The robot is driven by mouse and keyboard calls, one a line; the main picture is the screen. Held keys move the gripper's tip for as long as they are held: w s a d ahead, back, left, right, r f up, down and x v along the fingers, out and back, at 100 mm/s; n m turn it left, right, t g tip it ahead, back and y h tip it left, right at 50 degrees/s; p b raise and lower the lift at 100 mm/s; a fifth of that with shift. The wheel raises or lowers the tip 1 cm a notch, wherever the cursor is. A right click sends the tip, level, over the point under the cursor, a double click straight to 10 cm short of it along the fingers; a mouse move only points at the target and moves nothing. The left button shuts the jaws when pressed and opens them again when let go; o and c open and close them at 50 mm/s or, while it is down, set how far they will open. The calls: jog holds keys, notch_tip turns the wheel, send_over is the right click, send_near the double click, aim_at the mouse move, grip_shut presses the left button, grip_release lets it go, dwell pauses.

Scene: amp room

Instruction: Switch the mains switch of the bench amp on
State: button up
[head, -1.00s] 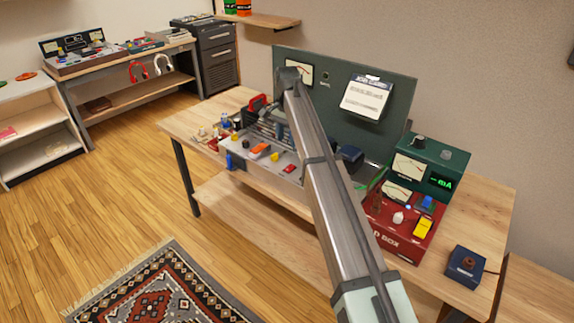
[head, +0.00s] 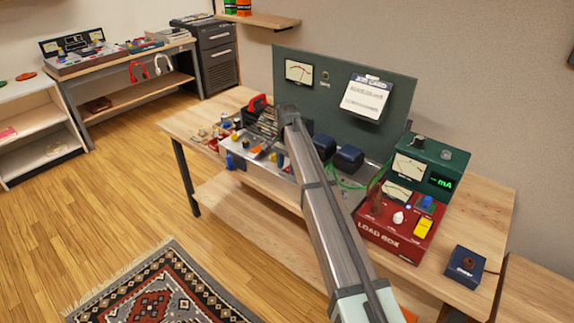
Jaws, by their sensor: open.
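The bench amp (head: 286,176) is a pale metal chassis on the wooden bench, left of the middle in the head view. Small coloured parts sit along its front, among them an orange one (head: 256,151) and a yellow one. I cannot tell which part is the mains switch, or how it is set. Dark blue blocks (head: 349,158) stand at its right end. My arm reaches over the amp from the lower right, and its far end stands above the chassis. My gripper cannot be made out; the arm hides part of the amp.
A green panel (head: 340,75) with a meter and a clipboard rises behind the amp. A red load box (head: 385,240), a green meter box (head: 432,158) and a dark blue box (head: 465,267) stand to the right. Small loose parts lie at the bench's left end.

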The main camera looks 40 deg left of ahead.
grip_shut()
jog(key=shift+w+g, duration=0.35)
jog(key=shift+g, duration=0.15)
jog(key=shift+w+r+g, duration=0.1)
jog(key=shift+r+g, duration=0.05)
jog(key=shift+g, duration=0.85)
grip_release()
jog(key=shift+r, duration=0.1)
jog(key=v, duration=1.3)
jog(key=shift+r, duration=0.3)
